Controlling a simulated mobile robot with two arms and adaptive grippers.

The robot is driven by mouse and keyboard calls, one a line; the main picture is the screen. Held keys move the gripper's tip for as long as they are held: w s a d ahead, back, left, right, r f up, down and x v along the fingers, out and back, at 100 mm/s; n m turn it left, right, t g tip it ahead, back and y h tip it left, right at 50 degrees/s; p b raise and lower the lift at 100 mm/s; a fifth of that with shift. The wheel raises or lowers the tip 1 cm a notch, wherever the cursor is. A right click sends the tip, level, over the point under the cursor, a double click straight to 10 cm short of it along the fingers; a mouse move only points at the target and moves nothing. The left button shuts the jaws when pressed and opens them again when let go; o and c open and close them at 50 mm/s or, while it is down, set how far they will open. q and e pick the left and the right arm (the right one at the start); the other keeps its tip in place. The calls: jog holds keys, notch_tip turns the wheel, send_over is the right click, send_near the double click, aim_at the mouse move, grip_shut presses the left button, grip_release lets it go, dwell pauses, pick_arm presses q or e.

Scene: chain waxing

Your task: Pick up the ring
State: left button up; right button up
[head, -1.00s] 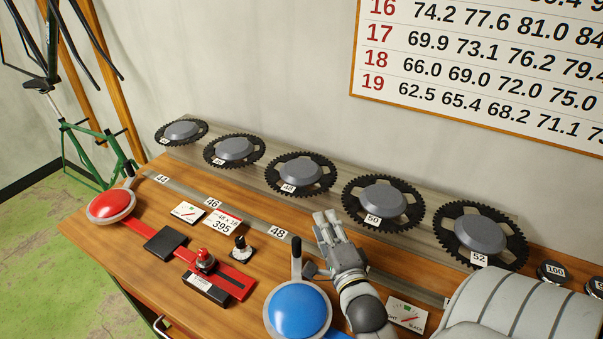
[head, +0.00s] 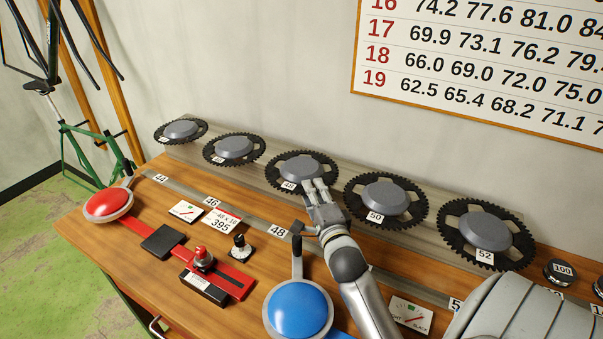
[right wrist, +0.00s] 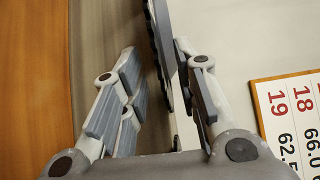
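Several black toothed rings with grey domed centres stand in a row along the back of the bench. The ring with the 48 tag (head: 271,174) is the middle one. My right gripper (head: 318,188) is at the lower right edge of this ring in the head view. In the right wrist view, my right gripper (right wrist: 158,62) has its fingers apart, with the dark edge of a ring (right wrist: 159,40) between them. I cannot tell whether either finger touches it. My left gripper is not in view.
The 46 ring (head: 210,153) and 50 ring (head: 352,205) stand on either side. In front are a blue disc with a lever (head: 298,310), a red one (head: 108,205), a 48 x 16 card (head: 221,222) and a black pad (head: 162,241). A wall chart (head: 480,65) hangs behind.

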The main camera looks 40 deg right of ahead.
jog(key=shift+s, duration=0.15)
jog(key=shift+c, duration=0.2)
grip_shut()
jog(key=shift+r, duration=0.2)
